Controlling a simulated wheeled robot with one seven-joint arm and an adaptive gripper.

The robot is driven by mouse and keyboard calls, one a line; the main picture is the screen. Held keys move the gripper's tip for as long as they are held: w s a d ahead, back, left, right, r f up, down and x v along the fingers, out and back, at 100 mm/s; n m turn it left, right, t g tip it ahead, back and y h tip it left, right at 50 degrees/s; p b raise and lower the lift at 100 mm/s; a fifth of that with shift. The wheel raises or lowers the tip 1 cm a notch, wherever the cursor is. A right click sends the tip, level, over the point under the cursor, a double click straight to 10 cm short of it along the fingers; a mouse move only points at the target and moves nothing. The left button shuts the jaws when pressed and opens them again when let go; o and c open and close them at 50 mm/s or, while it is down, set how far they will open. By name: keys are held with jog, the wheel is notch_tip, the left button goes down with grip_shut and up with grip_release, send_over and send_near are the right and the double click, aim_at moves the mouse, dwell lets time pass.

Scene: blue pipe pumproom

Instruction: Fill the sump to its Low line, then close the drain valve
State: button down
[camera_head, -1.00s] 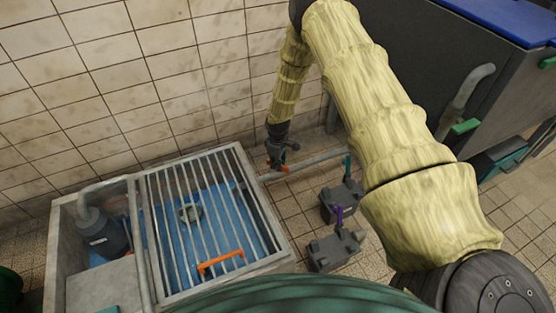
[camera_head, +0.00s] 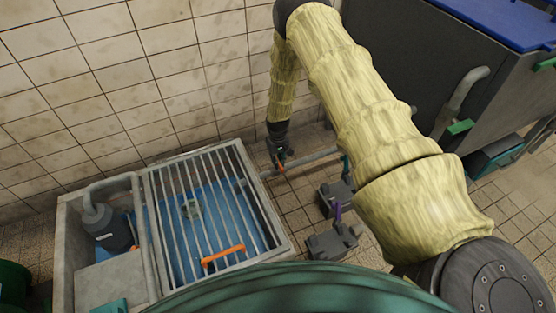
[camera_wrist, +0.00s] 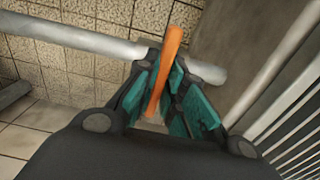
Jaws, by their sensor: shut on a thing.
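The sump (camera_head: 262,262) is a grey concrete basin at the lower left of the head view, under a barred grate with an orange handle (camera_head: 222,256). Blue shows below the bars, with a small pale round thing (camera_head: 191,208) there. No Low line can be made out. My gripper (camera_head: 281,160) is at the pipe (camera_head: 318,156) leaving the sump's right side. In the wrist view my gripper (camera_wrist: 168,90) is shut on an orange lever (camera_wrist: 173,45), which lies crosswise over the pipe (camera_wrist: 75,36) in that picture. The valve body is mostly hidden by the fingers.
A dark pump-like cylinder (camera_head: 106,229) stands in the sump's left part. A large dark tank (camera_head: 420,50) stands at right.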

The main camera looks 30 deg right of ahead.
dwell(0.4)
jog(key=c, duration=1.5)
grip_release()
notch_tip(320, 180, up, 12)
jog(key=shift+r, duration=0.1)
